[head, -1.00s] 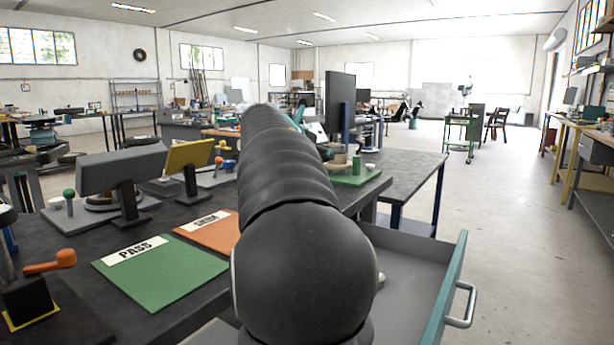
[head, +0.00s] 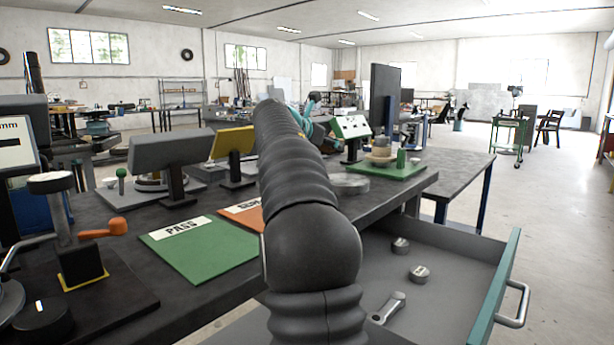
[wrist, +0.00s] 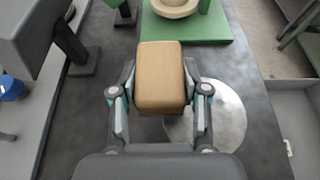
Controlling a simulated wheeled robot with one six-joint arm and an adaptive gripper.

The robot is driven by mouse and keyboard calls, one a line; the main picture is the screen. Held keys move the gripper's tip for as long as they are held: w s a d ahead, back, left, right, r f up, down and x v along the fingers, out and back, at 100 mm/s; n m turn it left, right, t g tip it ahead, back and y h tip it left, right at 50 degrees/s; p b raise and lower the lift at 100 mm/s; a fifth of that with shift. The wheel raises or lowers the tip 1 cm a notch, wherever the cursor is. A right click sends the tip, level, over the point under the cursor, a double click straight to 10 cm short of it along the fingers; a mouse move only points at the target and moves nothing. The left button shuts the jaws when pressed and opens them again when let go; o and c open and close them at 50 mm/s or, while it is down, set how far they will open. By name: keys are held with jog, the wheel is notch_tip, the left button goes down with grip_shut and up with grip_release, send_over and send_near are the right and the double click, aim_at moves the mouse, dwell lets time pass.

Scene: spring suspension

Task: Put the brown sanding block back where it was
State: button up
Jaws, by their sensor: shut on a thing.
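The brown sanding block (wrist: 160,75) is held between the fingers of my gripper (wrist: 160,103) in the wrist view. The block looks light brown and boxy, and my gripper is shut on its two sides. It is over the dark bench top, partly in front of a round silver plate (wrist: 220,112). Whether the block touches anything below cannot be told. In the head view my own dark arm hides the gripper and the block. The silver plate shows there to the right of my arm (head: 350,184).
A green board (head: 385,171) with a round wooden piece stands beyond the plate. A green PASS mat (head: 203,252) and an orange mat (head: 243,213) lie left of my arm. An open drawer (head: 450,252) at the right holds two small round weights and a wrench.

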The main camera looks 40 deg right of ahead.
jog(key=w+a+f, duration=0.1)
jog(key=w, duration=0.1)
jog(key=w+a+f, duration=0.1)
jog(key=w, duration=0.1)
jog(key=w+f, duration=0.2)
jog(key=shift+a, duration=0.4)
jog(key=shift+f+b, duration=1)
jog(key=shift+f, duration=0.95)
jog(key=shift+f, duration=0.1)
jog(key=o, duration=1.2)
jog(key=shift+f, duration=0.1)
jog(key=shift+c, duration=0.2)
jog(key=shift+a+r, duration=0.15)
jog(key=shift+r, duration=0.1)
jog(key=v, duration=1.1)
jog(key=shift+s+a+r+p, duration=0.1)
jog(key=shift+a+p, duration=0.2)
